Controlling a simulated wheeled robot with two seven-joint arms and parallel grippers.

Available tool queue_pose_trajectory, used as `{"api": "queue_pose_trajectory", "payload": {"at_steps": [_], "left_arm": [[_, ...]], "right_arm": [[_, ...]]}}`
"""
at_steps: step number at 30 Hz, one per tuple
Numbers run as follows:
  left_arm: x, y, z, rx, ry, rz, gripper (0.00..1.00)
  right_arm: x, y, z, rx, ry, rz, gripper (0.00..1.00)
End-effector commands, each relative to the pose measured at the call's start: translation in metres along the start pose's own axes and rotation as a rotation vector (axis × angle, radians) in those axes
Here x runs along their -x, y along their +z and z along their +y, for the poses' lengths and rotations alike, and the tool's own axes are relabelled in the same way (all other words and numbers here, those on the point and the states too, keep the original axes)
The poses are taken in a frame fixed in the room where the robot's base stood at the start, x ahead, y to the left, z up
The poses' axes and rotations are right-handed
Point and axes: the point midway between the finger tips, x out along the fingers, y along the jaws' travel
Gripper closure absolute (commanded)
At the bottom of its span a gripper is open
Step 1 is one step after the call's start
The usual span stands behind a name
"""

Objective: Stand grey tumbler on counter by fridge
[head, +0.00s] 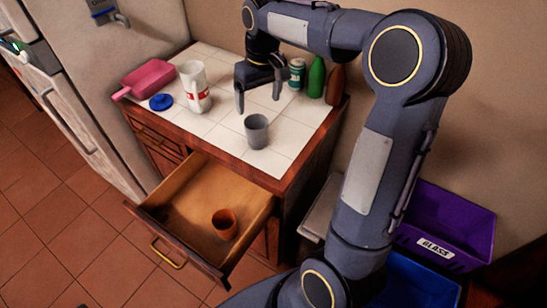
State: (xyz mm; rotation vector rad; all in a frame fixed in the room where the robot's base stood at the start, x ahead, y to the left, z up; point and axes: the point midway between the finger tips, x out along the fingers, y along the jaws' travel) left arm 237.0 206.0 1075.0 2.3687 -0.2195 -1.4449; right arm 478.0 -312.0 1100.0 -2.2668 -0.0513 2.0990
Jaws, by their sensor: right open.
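The grey tumbler (257,132) stands upright on the white tiled counter (220,135), near its front edge. The fridge (100,75) is on the left, beside the counter. My right gripper (258,100) is open and empty above the counter, a little behind the tumbler and apart from it in the picture. My left gripper is not in view.
Below, an open drawer (175,205) holds an orange-brown cup (224,223). A purple bin (455,222) is at right.

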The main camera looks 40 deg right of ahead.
Motion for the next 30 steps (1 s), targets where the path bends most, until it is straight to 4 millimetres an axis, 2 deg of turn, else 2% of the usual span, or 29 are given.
{"api": "queue_pose_trajectory", "payload": {"at_steps": [1,3,6,9,12,15,20,30], "left_arm": [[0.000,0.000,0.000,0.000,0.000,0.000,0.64],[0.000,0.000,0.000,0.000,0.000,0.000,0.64],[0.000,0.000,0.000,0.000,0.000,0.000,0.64],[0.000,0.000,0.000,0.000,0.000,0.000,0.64],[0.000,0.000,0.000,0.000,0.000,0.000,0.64],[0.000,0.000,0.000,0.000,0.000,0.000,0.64],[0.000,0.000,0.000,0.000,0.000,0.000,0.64],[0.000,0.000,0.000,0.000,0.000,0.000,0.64]], "right_arm": [[0.015,0.025,-0.006,-0.008,-0.026,0.042,0.16],[0.026,0.061,-0.019,-0.020,-0.071,0.100,0.16],[0.032,0.114,-0.039,-0.043,-0.135,0.182,0.16],[0.027,0.162,-0.059,-0.069,-0.195,0.260,0.16],[0.014,0.201,-0.077,-0.095,-0.244,0.321,0.16],[0.000,0.226,-0.090,-0.114,-0.278,0.364,0.16],[-0.012,0.243,-0.100,-0.130,-0.304,0.395,0.16],[-0.013,0.244,-0.101,-0.131,-0.306,0.395,0.16]]}}
